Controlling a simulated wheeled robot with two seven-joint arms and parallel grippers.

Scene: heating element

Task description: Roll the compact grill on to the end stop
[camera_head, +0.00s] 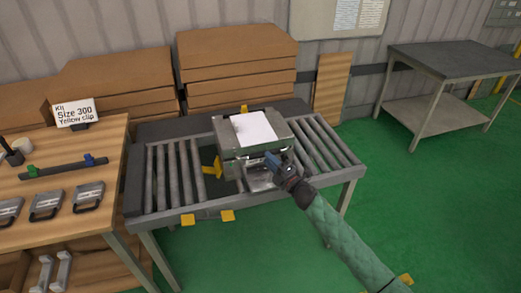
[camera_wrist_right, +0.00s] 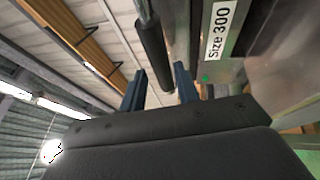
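The compact grill (camera_head: 280,132), a metal box with a white sheet on top, sits on the roller conveyor (camera_head: 160,222) right of its middle. Its front has a bracket or handle, partly covered by my right gripper (camera_head: 272,160). In the right wrist view a dark cylindrical handle (camera_wrist_right: 155,55) lies between the two blue fingers of my right gripper (camera_wrist_right: 160,85). The fingers stand apart, and I cannot tell if they touch it. The "Size 300" label (camera_wrist_right: 219,32) shows beside it. A dark block (camera_head: 133,190) at the conveyor's left end may be the end stop. My left gripper is out of view.
A wooden table (camera_head: 60,215) with metal parts and a "Size 300 Yellow clip" sign (camera_head: 76,113) adjoins the conveyor's left.

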